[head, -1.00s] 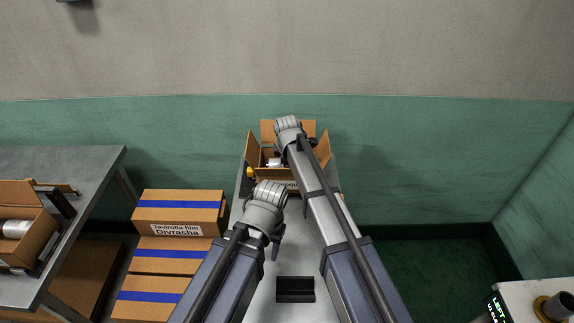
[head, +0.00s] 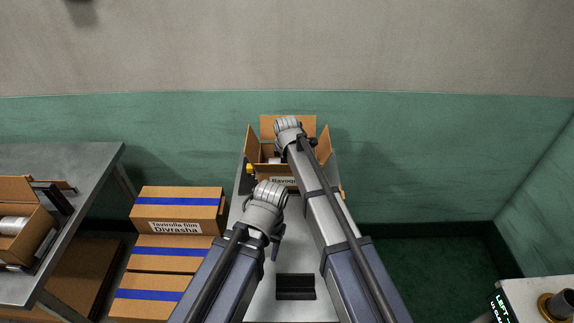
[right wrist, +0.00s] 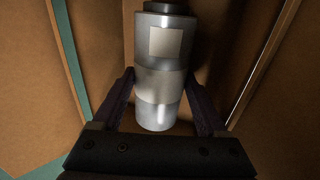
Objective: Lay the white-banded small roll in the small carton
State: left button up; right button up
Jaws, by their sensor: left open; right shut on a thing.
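My right gripper (right wrist: 158,76) is shut on a silvery grey roll (right wrist: 160,112) with a paler band and a pale square label. The roll hangs between the fingers, with brown cardboard walls close around it. Whether it touches the carton floor cannot be told. In the head view the small open carton (head: 252,146) stands at the far end of the narrow grey table, its flaps up. My right wrist is over it and hides the fingers; only a bit of the roll shows inside. My left gripper (head: 275,250) is open and empty, low over the table, nearer me.
Cartons with blue tape (head: 180,203) are stacked left of the table. Further left, a grey bench (head: 80,160) holds an open box (head: 33,238) with a roll in it. A dark bracket (head: 295,287) lies near the front of my table. A green wall stands behind.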

pick_arm(q)
jog(key=shift+f, duration=0.2)
pick_arm(e)
jog(key=shift+f, duration=0.2)
jog(key=o, duration=1.6)
jog(key=shift+c, duration=0.2)
jog(key=shift+c, duration=0.6)
pick_arm(q)
jog(key=shift+r, duration=0.1)
pick_arm(e)
jog(key=shift+r, duration=0.1)
pick_arm(q)
notch_tip(320, 180, up, 7)
jog(key=p, duration=0.7)
pick_arm(e)
jog(key=shift+r, duration=3.45)
